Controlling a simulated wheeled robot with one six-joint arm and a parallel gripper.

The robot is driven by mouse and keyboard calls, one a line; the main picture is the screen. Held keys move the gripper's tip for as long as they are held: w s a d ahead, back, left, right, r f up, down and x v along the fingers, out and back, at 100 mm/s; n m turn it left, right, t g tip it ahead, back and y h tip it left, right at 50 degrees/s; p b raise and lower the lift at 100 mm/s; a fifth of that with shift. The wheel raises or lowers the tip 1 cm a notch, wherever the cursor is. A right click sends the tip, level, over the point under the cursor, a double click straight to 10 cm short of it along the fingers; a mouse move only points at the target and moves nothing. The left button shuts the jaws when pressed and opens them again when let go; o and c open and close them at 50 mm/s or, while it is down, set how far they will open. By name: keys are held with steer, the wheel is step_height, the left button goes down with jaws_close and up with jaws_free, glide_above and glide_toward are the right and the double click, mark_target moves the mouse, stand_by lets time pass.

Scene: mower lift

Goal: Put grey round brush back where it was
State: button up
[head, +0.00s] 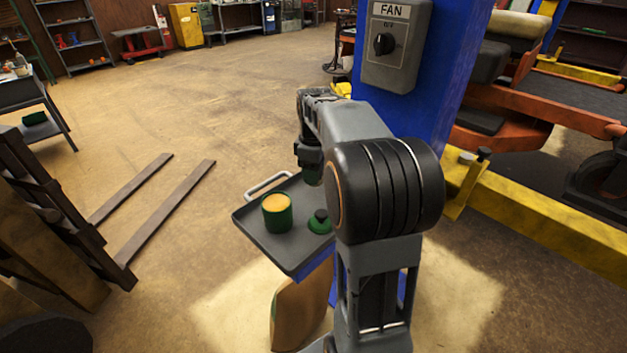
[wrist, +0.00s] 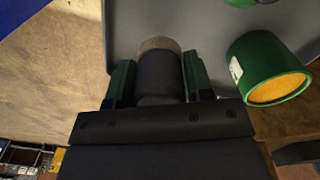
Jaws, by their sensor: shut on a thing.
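The grey round brush (wrist: 158,72) is between the two fingers of my gripper (wrist: 160,80) in the wrist view. Its body is dark grey and its brownish bristle end points away from the gripper, toward the tray. In the head view my gripper (head: 311,170) hangs over the back right part of the grey tray (head: 252,226). The brush is not clear there, partly hidden by my arm. The tray also fills the upper wrist view (wrist: 215,25). I cannot tell whether the brush touches it.
A green can with an orange top (head: 277,214) stands on the tray, right of the brush in the wrist view (wrist: 262,62). A green piece with a black knob (head: 320,222) is beside it. A blue post (head: 440,110) with a fan switch (head: 395,45) rises behind my arm.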

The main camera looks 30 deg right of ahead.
steer(key=shift+w+d+f, duration=0.1)
steer(key=shift+w+f, duration=0.25)
steer(key=shift+f, duration=1.65)
steer(key=shift+f, duration=0.1)
steer(key=o, duration=0.8)
steer(key=shift+o, duration=0.2)
step_height(320, 180, up, 12)
steer(key=shift+r+p, duration=0.1)
steer(key=shift+p, duration=0.55)
